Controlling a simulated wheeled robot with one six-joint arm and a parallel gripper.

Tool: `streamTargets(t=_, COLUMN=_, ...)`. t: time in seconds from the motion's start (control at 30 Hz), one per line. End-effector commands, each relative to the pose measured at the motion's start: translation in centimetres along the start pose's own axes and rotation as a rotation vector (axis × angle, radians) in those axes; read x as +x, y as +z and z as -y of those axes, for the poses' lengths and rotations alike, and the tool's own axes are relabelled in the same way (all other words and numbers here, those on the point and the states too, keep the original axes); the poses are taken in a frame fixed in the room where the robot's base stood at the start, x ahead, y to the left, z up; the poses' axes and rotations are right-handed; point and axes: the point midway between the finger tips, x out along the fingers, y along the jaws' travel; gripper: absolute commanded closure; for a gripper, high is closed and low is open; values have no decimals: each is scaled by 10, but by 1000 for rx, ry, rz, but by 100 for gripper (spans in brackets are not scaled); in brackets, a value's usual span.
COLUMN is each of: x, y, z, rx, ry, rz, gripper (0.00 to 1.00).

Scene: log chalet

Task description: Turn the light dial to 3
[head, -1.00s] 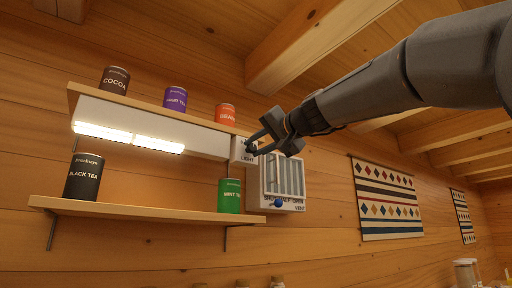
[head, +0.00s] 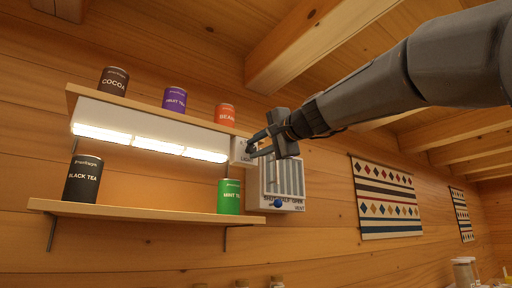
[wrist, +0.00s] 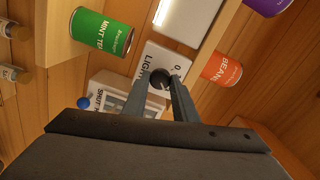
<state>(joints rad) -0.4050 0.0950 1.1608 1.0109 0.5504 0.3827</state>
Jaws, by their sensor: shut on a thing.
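The light dial is a dark round knob (wrist: 160,79) on a white plate (wrist: 171,59) lettered "LIGHT" in the wrist view. In the head view the plate (head: 237,152) sits at the right end of the lamp under the upper shelf, and my gripper hides most of the dial. My gripper (head: 252,146) is shut on the dial; in the wrist view its two fingers (wrist: 168,88) meet the knob. The numbers on the plate are mostly hidden, so I cannot read the setting. The lamp (head: 145,142) shows three lit sections.
A white vent box (head: 283,178) with a blue knob (head: 278,203) is just right of the dial. A green mint tea tin (head: 229,196) stands below on the lower shelf (head: 140,211). An orange tin (head: 225,115) stands above on the upper shelf.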

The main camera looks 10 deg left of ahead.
Motion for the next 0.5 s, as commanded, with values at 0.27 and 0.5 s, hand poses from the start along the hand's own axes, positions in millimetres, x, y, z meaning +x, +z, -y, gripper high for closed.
streamTargets(t=0.27, x=0, y=0, z=-1, rx=6, ry=1, rz=0, gripper=97)
streamTargets(t=0.5, x=0, y=0, z=-1, rx=6, ry=1, rz=0, gripper=56)
